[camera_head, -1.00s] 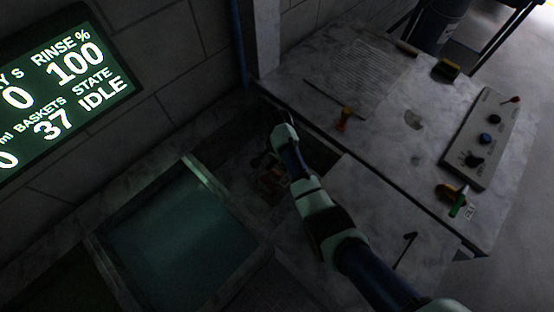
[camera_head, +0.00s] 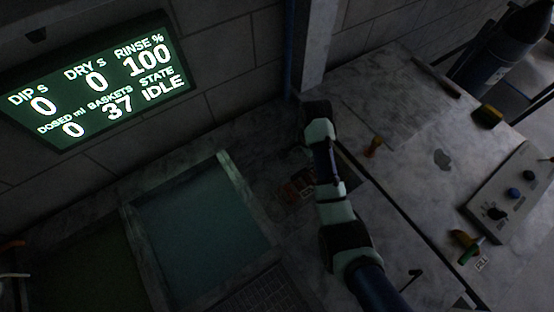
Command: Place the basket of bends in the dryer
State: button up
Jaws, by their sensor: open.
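The fingers are dark and mostly hidden by the wrist; no held object shows. Small reddish-brown pieces (camera_head: 297,187) with a pale label lie in shadow just left of the forearm, below the gripper; they may be the basket of bends, but the basket's outline is too dark to tell. I cannot clearly identify the dryer.
A lit display (camera_head: 100,85) reads state IDLE and dry 0. A teal liquid tank (camera_head: 200,235) is left of the arm, with a dark grating (camera_head: 265,290) in front.

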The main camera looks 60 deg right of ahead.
jog(key=w+a+r+n+t+h, duration=0.1)
jog(key=w+a+r+n+t, duration=0.45)
jog(key=a, duration=0.75)
jog(key=w+a+r+n+t+h, duration=0.2)
jog(key=w+a+r+n, duration=0.5)
jog(key=w+a+n, duration=0.35)
jog(key=s+a+r+n+t+y, duration=0.1)
jog(key=a+r+n+t, duration=0.1)
jog(key=a+r, duration=0.3)
jog(key=s+a+r+n+t+y, duration=0.2)
jog(key=a+r+n, duration=0.3)
jog(key=a, duration=0.7)
jog(key=shift+a+r+n+t, duration=0.3)
jog(key=shift+a+r+t, duration=0.15)
jog(key=shift+t, duration=0.2)
jog(key=shift+s, duration=0.15)
